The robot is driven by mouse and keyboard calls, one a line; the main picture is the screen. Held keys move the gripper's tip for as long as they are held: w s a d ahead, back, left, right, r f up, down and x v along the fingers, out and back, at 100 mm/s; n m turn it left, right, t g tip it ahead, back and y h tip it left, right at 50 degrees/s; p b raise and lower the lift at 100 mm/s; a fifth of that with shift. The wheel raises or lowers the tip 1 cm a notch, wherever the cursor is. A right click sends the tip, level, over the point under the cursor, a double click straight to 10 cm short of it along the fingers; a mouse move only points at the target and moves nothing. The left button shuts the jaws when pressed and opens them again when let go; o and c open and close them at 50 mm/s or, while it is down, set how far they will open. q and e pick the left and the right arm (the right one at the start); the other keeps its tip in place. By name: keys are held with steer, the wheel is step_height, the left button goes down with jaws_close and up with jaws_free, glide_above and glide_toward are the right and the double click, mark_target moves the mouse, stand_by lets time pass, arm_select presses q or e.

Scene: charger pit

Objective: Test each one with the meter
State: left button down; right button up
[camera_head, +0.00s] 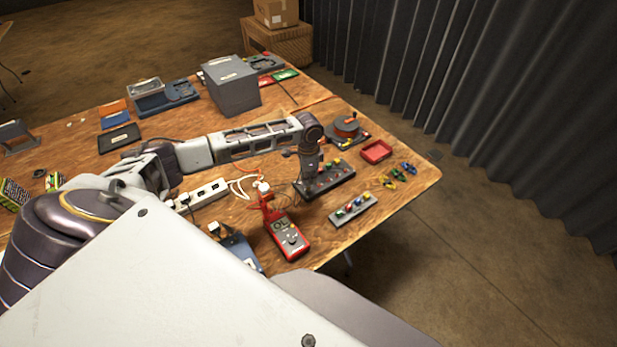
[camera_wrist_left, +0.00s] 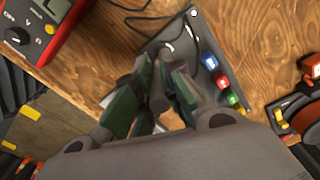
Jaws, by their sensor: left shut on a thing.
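The red meter (camera_head: 293,241) lies on the wooden table, with a round dial on its face. It also shows at the top left of the left wrist view (camera_wrist_left: 38,28). A dark board (camera_head: 340,181) with several coloured pieces on top lies behind and right of it. My left gripper (camera_head: 308,190) points down at the left part of this board. In the left wrist view its green-padded fingers (camera_wrist_left: 155,88) are shut on a small dark grey thing, mostly hidden between them. A grey strip (camera_head: 345,213) with several coloured pieces lies nearer the table's edge. My right gripper is not in view.
A white power strip (camera_head: 203,194) with loose cables lies left of the meter. A grey box (camera_head: 232,88) stands farther back.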

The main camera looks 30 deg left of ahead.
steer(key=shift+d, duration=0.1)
arm_select(q)
steer(key=shift+p, duration=0.6)
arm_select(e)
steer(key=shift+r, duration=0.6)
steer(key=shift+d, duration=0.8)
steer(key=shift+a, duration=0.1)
arm_select(q)
steer(key=shift+f, duration=0.3)
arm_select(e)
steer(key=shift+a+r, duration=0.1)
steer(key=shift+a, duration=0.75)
